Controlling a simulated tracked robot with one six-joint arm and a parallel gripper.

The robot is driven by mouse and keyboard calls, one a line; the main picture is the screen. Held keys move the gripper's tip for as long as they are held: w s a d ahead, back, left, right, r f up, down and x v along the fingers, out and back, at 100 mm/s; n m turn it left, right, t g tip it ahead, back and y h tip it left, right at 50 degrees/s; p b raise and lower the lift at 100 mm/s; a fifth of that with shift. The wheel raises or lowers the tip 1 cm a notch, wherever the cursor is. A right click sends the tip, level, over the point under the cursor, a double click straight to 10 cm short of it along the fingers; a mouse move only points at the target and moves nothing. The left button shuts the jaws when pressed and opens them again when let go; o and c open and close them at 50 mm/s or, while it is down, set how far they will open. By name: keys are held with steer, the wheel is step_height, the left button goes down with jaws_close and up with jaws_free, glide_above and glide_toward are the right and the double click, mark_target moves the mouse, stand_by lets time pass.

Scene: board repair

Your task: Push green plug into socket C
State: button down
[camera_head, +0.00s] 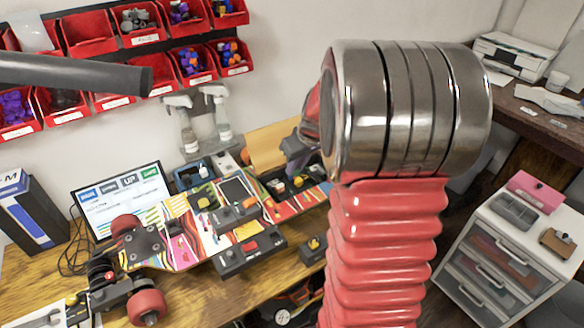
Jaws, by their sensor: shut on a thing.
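A brightly striped board (180,248) lies on the wooden bench, with several dark modules on and beside it. My gripper (292,160) is partly hidden behind my large metal arm joint. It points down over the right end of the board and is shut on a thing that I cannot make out. Below it is a dark module (290,186) with small yellow parts. I cannot pick out the green plug for sure. I cannot read any socket letter, so socket C cannot be told apart.
A screen (120,200) stands behind the board. A black-and-blue box (32,212) is at left. Spray bottles (183,125) and red bins (90,33) are at the wall. A white drawer unit (508,250) stands at right. My arm blocks the middle right.

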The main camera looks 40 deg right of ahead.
steer(key=shift+s+d, duration=0.2)
steer(key=shift+d, duration=2)
steer(key=shift+f, duration=0.15)
steer(key=shift+f, duration=3.15)
steer(key=shift+f, duration=1.65)
stand_by(0.8)
